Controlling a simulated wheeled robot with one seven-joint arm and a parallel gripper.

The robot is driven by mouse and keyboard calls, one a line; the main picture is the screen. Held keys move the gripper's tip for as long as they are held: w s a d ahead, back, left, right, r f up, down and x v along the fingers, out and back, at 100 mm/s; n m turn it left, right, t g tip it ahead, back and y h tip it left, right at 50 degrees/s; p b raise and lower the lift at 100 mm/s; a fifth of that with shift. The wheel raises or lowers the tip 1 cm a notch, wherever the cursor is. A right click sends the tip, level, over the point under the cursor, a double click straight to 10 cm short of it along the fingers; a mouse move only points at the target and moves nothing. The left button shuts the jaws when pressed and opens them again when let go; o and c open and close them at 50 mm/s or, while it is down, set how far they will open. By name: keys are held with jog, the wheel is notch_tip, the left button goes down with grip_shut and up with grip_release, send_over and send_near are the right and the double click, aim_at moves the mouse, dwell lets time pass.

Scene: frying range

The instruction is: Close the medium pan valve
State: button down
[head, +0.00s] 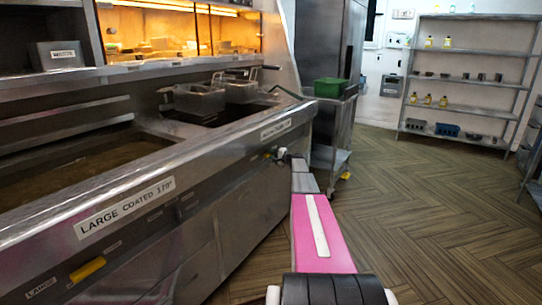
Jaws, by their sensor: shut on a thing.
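My gripper (279,154) is at the front face of the fryer, below the far pan's label (276,129), whose small text I cannot read surely. It is shut on the medium pan valve (267,155), a small fitting mostly hidden by the jaws. The valve's handle angle is too small to tell. My pink arm stretches forward to it from the bottom of the picture. The medium pan (210,118) is the farther one, with wire baskets (199,99) above it.
The nearer large pan (60,160) has a yellow valve handle (87,268) on the front panel at lower left. A steel trolley (334,125) with a green bin (331,88) stands just beyond my gripper. The floor (430,220) to the right is clear.

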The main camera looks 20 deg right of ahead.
dwell(0.3)
jog(key=c, duration=1)
grip_release()
jog(key=shift+o, duration=0.2)
jog(key=v, duration=1.1)
